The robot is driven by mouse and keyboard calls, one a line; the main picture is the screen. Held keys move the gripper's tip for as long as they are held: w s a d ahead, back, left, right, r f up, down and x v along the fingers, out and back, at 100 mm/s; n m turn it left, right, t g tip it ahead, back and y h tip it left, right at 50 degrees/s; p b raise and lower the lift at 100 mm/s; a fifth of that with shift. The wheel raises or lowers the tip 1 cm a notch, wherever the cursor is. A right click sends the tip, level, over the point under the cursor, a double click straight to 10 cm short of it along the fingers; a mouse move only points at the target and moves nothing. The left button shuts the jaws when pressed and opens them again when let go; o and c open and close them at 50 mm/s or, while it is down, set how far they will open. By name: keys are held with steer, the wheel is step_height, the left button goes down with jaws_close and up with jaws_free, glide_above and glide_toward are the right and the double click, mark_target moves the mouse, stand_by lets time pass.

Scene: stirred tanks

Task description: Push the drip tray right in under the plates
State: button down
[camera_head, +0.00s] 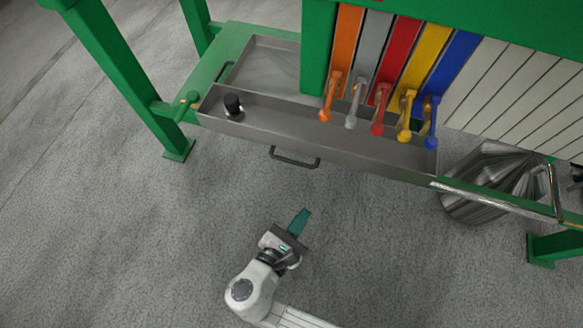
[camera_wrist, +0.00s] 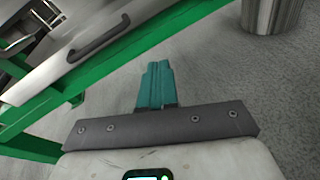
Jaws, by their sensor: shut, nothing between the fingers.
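The drip tray (camera_head: 290,121) is a long grey metal pan on the green frame, below the row of plates (camera_head: 508,95). Its front wall with a dark handle (camera_head: 295,158) faces me, and its front part sticks out from under the plates. In the wrist view the tray's front wall (camera_wrist: 50,70) and handle (camera_wrist: 98,38) show at the upper left. My gripper (camera_head: 301,220) is shut and empty, with teal fingers together, in front of the tray and apart from it. The fingers also show in the wrist view (camera_wrist: 155,85).
A black-and-white knob-like object (camera_head: 233,104) stands in the tray's left part. Coloured taps (camera_head: 378,112) hang over the tray. A green leg (camera_head: 120,75) stands at the left. The grey floor before the tray is clear.

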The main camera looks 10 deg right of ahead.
steer(key=s+a+r+n+t+y, duration=0.1)
steer(key=a+r+n+t+y, duration=0.1)
steer(key=a+n+t, duration=0.45)
steer(key=g+b, duration=0.2)
steer(key=b, duration=0.2)
glide_toward(297, 153)
steer(key=r, duration=0.2)
steer(key=shift+w+d+m, duration=0.25)
steer(key=shift+w+d, duration=0.05)
steer(key=shift+w, duration=0.2)
steer(key=shift+w+d+m, duration=0.2)
steer(key=shift+w+d, duration=0.05)
steer(key=shift+w, duration=0.25)
steer(key=x, duration=0.8)
steer(key=shift+b, duration=0.3)
steer(key=shift+s, duration=0.1)
